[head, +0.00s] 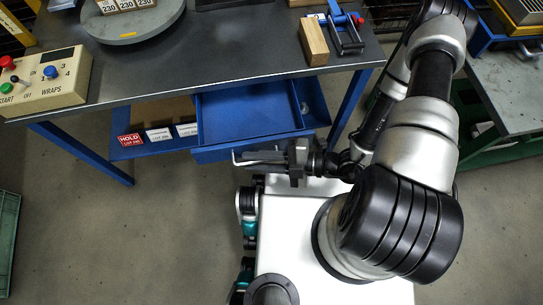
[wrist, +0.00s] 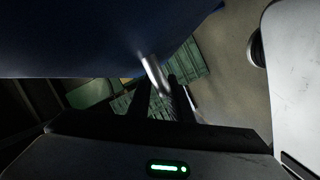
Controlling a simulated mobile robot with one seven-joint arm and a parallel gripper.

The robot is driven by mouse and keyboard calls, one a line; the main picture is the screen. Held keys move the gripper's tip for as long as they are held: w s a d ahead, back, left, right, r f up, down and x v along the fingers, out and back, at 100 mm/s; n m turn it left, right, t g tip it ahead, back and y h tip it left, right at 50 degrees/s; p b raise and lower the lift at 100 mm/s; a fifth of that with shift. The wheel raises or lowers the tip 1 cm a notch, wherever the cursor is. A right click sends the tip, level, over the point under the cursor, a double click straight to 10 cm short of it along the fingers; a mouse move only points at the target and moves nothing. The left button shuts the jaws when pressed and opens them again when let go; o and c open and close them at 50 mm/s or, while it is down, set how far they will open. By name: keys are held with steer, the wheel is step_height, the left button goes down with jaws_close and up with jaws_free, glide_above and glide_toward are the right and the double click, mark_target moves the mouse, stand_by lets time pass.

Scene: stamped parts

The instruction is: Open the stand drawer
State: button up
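The blue stand drawer (head: 248,112) sticks out from under the stand's tabletop, so its empty-looking inside shows in the head view. Its front panel (head: 250,149) faces my body. A pale metal bar handle (head: 238,161) runs along the front, and it also shows in the wrist view (wrist: 153,72). My gripper (head: 262,157) is at this handle, with its dark fingers (wrist: 160,98) on either side of the bar. It looks shut on the handle; the contact is dark and partly hidden. The blue underside of the drawer (wrist: 80,40) fills the upper left of the wrist view.
On the tabletop (head: 200,75) are a control box (head: 45,85), a round turntable (head: 133,22), a wooden block (head: 314,43) and a clamp fixture (head: 345,35). Small signs (head: 131,141) stand on a shelf left of the drawer. A green crate (head: 8,240) lies at far left. Floor at lower left is clear.

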steer(key=shift+d, duration=0.1)
steer(key=p+v, duration=0.1)
steer(key=v, duration=1.6)
steer(key=shift+r+p, duration=0.2)
steer(key=shift+p, duration=0.15)
steer(key=shift+d, duration=0.1)
